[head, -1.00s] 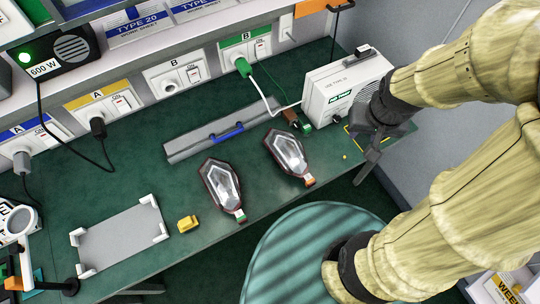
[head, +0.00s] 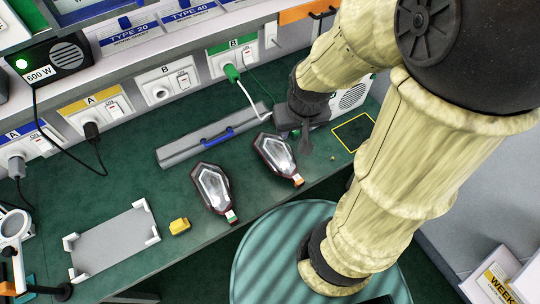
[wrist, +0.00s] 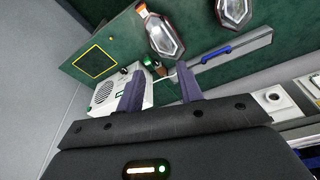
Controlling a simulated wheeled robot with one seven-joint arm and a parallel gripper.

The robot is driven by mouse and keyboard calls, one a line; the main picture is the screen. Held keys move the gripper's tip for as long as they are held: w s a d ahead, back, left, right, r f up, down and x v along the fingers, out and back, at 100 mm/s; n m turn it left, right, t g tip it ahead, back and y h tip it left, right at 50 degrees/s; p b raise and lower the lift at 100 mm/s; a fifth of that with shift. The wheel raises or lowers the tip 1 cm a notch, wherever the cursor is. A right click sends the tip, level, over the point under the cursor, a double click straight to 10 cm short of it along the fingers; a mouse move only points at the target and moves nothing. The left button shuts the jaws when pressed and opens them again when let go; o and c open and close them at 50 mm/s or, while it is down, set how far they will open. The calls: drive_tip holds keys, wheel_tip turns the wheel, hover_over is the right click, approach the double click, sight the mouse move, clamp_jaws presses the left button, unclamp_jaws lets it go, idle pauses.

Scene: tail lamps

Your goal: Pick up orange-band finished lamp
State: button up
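The orange-band lamp (head: 274,153) lies on the green bench, a clear faceted lens in a dark red rim with an orange band (head: 298,180) at its near right end. It also shows in the wrist view (wrist: 163,38), beyond the fingers. A second lamp (head: 211,187) with a green band lies to its left; part of it shows at the wrist view's top edge (wrist: 233,10). My gripper (head: 306,146) is just right of the orange-band lamp and apart from it. In the wrist view its two fingers (wrist: 161,92) are spread with nothing held between them.
A white box (wrist: 108,92) stands on the bench behind my gripper, partly hidden by my arm in the head view. A grey rail with a blue handle (head: 215,135) lies behind the lamps. A yellow-outlined square (head: 353,132) is empty.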

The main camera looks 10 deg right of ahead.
drive_tip(key=o, duration=0.5)
drive_tip(key=shift+w, duration=0.1)
drive_tip(key=o, duration=0.3)
drive_tip(key=shift+w+f, duration=0.3)
drive_tip(key=shift+f, duration=0.05)
drive_tip(key=o, duration=0.6)
drive_tip(key=shift+n+g, duration=0.4)
drive_tip(key=shift+n, duration=0.2)
drive_tip(key=w+f+b, duration=0.2)
drive_tip(key=w+f, duration=0.1)
drive_tip(key=shift+w, duration=0.15)
drive_tip(key=n+g+b, duration=0.2)
drive_tip(key=n+b, duration=0.1)
drive_tip(key=b, duration=0.2)
hover_over(279, 146)
wheel_tip(279, 146, down, 10)
drive_tip(key=shift+r, duration=0.1)
wheel_tip(279, 146, down, 12)
drive_tip(key=shift+a+f+p, duration=0.1)
drive_tip(key=shift+f+p, duration=0.05)
drive_tip(key=shift+p, duration=0.5)
